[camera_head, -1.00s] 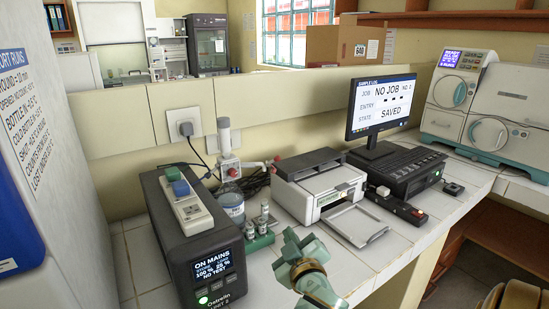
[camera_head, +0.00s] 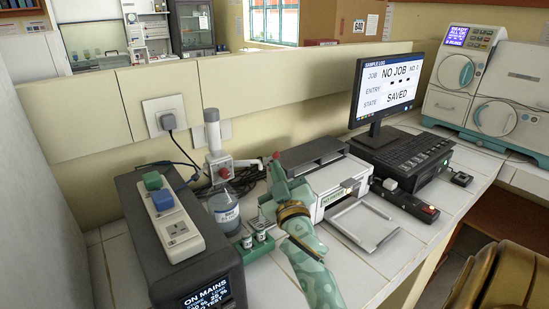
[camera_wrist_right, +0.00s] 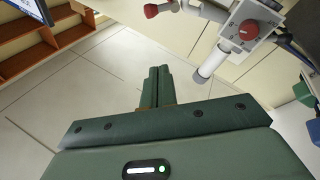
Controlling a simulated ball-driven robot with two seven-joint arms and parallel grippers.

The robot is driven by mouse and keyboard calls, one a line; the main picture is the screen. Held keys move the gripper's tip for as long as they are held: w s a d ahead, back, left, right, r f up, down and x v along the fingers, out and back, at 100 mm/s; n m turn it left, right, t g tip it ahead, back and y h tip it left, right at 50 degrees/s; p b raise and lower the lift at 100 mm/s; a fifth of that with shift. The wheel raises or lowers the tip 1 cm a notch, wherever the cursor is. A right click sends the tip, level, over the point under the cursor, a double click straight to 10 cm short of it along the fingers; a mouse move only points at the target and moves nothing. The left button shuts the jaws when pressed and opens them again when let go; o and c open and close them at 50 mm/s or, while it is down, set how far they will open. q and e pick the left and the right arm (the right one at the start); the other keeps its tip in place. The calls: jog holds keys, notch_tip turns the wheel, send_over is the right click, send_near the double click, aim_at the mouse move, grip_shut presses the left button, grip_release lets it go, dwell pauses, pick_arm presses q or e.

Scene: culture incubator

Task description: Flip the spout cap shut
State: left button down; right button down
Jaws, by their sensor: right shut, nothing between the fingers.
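The bottle-top dispenser (camera_head: 218,168) sits on a clear bottle (camera_head: 224,210) behind the power unit. Its pale spout (camera_head: 248,163) points right, with a small red cap (camera_head: 276,156) at its end. Whether the cap is open or shut is too small to tell. My right gripper (camera_head: 278,175) is shut and empty, its green fingers pointing up just below the cap. In the wrist view the shut fingers (camera_wrist_right: 159,72) are apart from the red cap (camera_wrist_right: 150,11), which shows at the top edge; the dispenser body (camera_wrist_right: 250,28) is at upper right. My left gripper is out of view.
The power unit (camera_head: 190,255) with a socket strip stands at left. A green rack (camera_head: 256,246) with small vials stands before the bottle, close to my right arm. The printer (camera_head: 325,180) is just right of the gripper. The wall is behind.

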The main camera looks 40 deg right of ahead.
notch_tip(320, 180, up, 3)
send_over(272, 158)
jog(key=s+a, duration=0.1)
jog(key=a, duration=0.2)
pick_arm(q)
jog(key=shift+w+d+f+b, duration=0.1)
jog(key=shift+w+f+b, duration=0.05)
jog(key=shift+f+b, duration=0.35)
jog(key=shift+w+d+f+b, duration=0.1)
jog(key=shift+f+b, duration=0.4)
pick_arm(e)
jog(key=f, duration=0.1)
jog(key=d+f, duration=0.2)
jog(key=shift+s+d+f, duration=0.1)
jog(key=shift+s+f, duration=0.3)
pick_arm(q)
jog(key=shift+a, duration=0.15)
pick_arm(e)
jog(key=shift+d, duration=0.1)
